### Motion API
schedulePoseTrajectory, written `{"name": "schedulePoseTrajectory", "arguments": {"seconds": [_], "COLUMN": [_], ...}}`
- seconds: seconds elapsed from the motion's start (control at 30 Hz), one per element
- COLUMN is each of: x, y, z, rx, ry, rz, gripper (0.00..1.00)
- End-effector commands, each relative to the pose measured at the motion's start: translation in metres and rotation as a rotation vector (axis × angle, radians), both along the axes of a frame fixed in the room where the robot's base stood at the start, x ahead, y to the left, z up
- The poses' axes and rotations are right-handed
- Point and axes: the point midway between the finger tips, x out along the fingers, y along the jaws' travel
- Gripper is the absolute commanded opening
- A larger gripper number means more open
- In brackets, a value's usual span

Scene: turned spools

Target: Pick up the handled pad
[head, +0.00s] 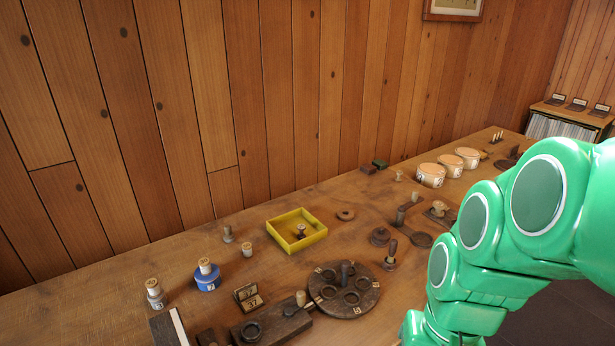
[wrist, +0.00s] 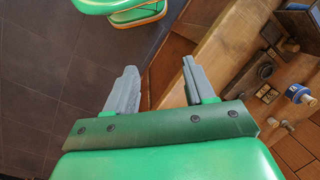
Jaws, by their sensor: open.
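I cannot tell for sure which thing is the handled pad. A dark piece with an upright handle (head: 390,262) stands right of the round holed board in the head view. In the head view my green arm hides the right front, and the fingers do not show.
The wooden table (head: 120,280) runs along a plank wall. The blue spool also shows in the wrist view (wrist: 295,92).

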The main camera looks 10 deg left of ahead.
Motion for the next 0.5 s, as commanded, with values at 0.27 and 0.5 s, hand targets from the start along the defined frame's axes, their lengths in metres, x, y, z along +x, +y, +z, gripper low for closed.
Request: {"name": "schedulePoseTrajectory", "arguments": {"seconds": [0.27, 0.5], "x": [0.057, 0.101], "y": [0.074, 0.137], "z": [0.007, 0.014], "rx": [0.177, 0.321], "ry": [0.021, 0.072], "rz": [-0.080, -0.174], "gripper": [0.54, 0.54]}}
